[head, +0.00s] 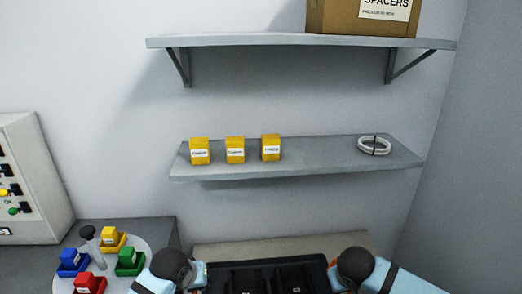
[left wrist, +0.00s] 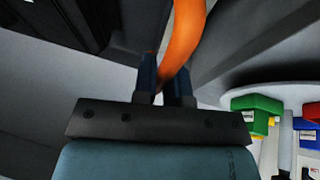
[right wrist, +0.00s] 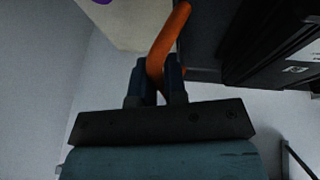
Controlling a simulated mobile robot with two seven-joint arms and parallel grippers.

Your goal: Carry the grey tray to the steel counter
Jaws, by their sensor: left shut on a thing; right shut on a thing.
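A dark, nearly black tray with compartments (head: 262,266) is at the bottom centre of the head view, cut off by the frame edge. It also shows in the right wrist view (right wrist: 240,40). My left gripper (left wrist: 165,85) is shut on an orange handle (left wrist: 187,30) at the tray's left side. My right gripper (right wrist: 159,80) is shut on another orange handle (right wrist: 168,35) at its right side. The tray's near part and underside are hidden in the head view. I cannot tell which surface is the steel counter.
A grey surface (head: 150,231) at lower left bears a round white plate (head: 150,245) with coloured blocks in bins. A beige ledge (head: 230,248) lies behind the tray. Wall shelves hold yellow boxes (head: 235,150), a white coil (head: 374,146) and a carton (head: 350,18). A control panel (head: 35,170) stands left.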

